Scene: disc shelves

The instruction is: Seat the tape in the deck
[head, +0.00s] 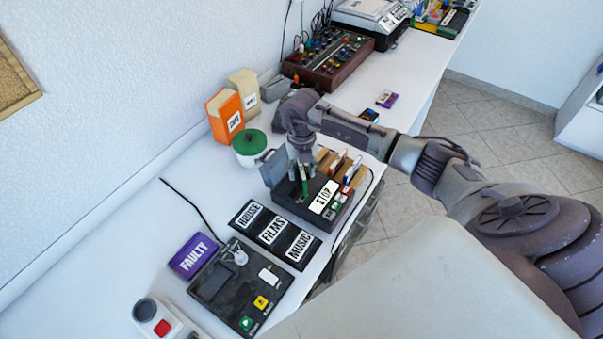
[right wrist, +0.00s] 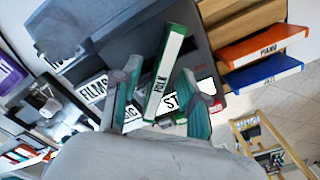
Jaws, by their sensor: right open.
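The deck (head: 316,212) is a dark box with a white STOP key and a raised grey lid (head: 268,165); the deck also shows in the right wrist view (right wrist: 205,55). A green tape (right wrist: 166,72) with a white label, apparently reading FOLK, stands on edge at the deck's opening; how deep it sits I cannot tell. My right gripper (head: 302,176) is above the deck. Its fingers are open on either side of the tape, with gaps showing in the right wrist view (right wrist: 158,70). My left gripper is out of view.
Orange and blue tapes (right wrist: 262,70) stand in a wooden rack beside the deck. Black trays labelled HOUSE, FILMS and MUSIC (head: 272,233) lie in front. A green-lidded pot (head: 249,144) and an orange box (head: 225,115) stand behind. The counter's front edge is close.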

